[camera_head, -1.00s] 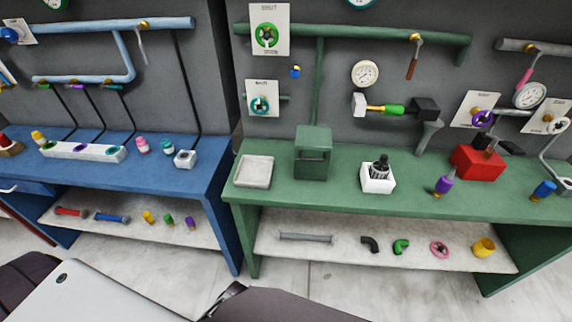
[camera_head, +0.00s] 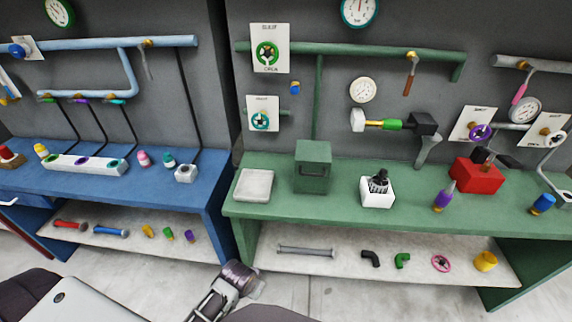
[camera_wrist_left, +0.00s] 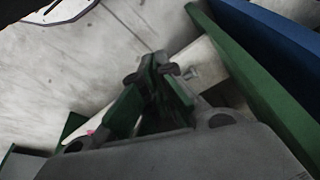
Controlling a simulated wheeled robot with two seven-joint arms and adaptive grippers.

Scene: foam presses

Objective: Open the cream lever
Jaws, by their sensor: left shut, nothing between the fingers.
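I cannot tell for sure which lever is the cream one. Another pale lever (camera_head: 550,152) sits at the far right edge. My left gripper (camera_wrist_left: 155,68) shows in the left wrist view, its fingers shut and empty, above the floor and green bench. In the head view part of my left arm or gripper (camera_head: 235,283) rises at the bottom middle, in front of the gap between the benches and apart from every lever. My right gripper is out of view.
A brown lever (camera_head: 409,76) hangs from the green pipe (camera_head: 330,48). A pink lever (camera_head: 521,88) is at the right. The blue bench (camera_head: 205,190) and green bench (camera_head: 290,203) hold several small objects, with shelves below. Bare floor (camera_head: 310,295) shows in front.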

